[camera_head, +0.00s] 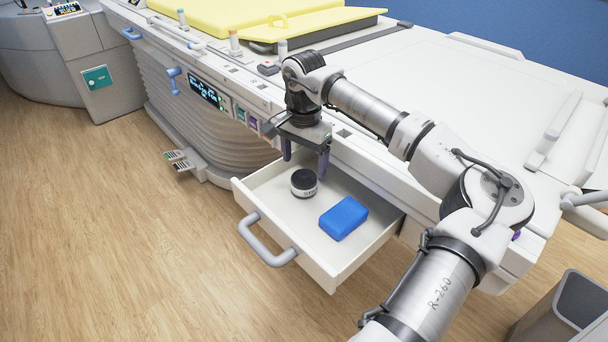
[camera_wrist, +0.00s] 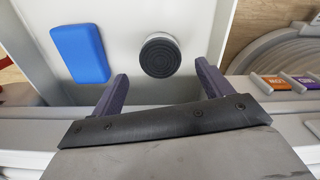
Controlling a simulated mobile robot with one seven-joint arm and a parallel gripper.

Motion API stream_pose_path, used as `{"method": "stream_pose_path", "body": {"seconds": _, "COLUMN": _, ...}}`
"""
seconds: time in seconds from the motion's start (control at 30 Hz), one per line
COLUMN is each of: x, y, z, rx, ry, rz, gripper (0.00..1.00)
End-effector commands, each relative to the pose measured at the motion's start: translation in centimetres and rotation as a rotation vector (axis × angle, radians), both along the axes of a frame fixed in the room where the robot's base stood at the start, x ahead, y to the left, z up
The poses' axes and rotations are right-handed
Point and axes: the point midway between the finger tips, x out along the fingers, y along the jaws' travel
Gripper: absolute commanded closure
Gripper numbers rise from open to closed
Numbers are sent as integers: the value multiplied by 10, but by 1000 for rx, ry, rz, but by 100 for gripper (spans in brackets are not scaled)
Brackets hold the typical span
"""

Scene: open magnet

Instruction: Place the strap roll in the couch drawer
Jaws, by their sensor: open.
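A small round roll (camera_head: 304,184), black on top with a white label band, stands in the open couch drawer (camera_head: 304,222); I take it for the strap roll. It also shows in the wrist view (camera_wrist: 160,56), upright on the drawer floor, just beyond my fingers. My gripper (camera_head: 305,162) is open and empty, pointing down over the back part of the drawer, close behind the roll. Nothing is between its dark fingers, and the roll appears apart from them. The drawer is pulled out from the couch side, with a grey handle (camera_head: 262,242) on its front.
A blue block (camera_head: 344,217) lies in the drawer to the right of the roll. The couch top (camera_head: 420,75) is behind, with a yellow pad (camera_head: 215,14) and small bottles near its edge. A grey bin (camera_head: 565,312) stands at lower right.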

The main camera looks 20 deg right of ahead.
Motion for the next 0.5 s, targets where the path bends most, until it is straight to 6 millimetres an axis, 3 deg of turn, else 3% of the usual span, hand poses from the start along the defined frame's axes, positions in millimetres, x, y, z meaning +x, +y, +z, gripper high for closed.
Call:
{"method": "stream_pose_path", "body": {"seconds": 0.2, "x": 1, "y": 0, "z": 40, "rx": -1, "ry": -2, "rz": -1, "gripper": 22}}
{"method": "stream_pose_path", "body": {"seconds": 0.5, "x": 0, "y": 0, "z": 54, "rx": 0, "ry": 0, "rz": 1, "gripper": 22}}
